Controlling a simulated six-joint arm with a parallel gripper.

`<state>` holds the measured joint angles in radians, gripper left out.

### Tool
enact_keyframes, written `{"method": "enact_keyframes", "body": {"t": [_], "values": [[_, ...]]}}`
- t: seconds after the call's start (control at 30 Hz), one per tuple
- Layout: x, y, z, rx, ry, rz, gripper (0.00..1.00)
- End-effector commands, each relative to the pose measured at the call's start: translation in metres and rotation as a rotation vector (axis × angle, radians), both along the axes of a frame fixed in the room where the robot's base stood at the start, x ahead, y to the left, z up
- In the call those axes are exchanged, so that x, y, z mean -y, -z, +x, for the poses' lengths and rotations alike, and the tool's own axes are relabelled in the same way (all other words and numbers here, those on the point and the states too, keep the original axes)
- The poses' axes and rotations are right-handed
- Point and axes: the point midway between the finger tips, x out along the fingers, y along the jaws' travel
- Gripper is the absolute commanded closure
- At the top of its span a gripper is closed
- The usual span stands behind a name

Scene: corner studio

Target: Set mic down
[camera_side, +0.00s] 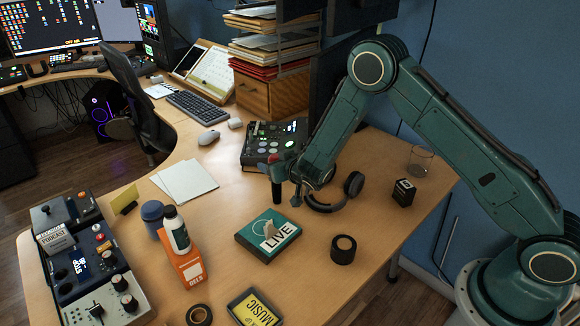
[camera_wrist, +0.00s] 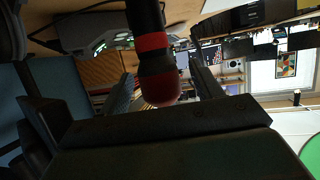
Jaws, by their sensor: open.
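The mic (camera_side: 277,188) is upright in the side view, black handle down and red head up, behind the teal LIVE box. Its lower end appears to meet the desk, though the contact is hard to make out. In the wrist view the mic (camera_wrist: 152,45) shows upside down, with a red band and a dark red head. My gripper (camera_side: 289,172) is at the mic's upper part in the side view. In the wrist view my gripper (camera_wrist: 162,85) is open, with one finger on each side of the mic and gaps visible.
The LIVE box (camera_side: 255,247) lies in front of the mic. Headphones (camera_side: 331,205) lie to its right, and a button console (camera_side: 262,146) stands behind. A black tape roll (camera_side: 343,249), an orange box (camera_side: 184,262) and a bottle (camera_side: 176,232) are nearer the front. Bare desk (camera_side: 231,208) lies left.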

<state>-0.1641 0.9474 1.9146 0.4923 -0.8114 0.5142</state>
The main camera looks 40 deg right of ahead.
Motion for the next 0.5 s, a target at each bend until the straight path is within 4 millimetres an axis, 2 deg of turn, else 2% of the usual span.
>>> {"method": "enact_keyframes", "body": {"t": [0.2, 0.5], "values": [[0.003, 0.006, 0.014, 0.001, 0.000, 0.001, 0.35], [0.003, 0.006, 0.015, 0.000, 0.000, 0.000, 0.35]]}}
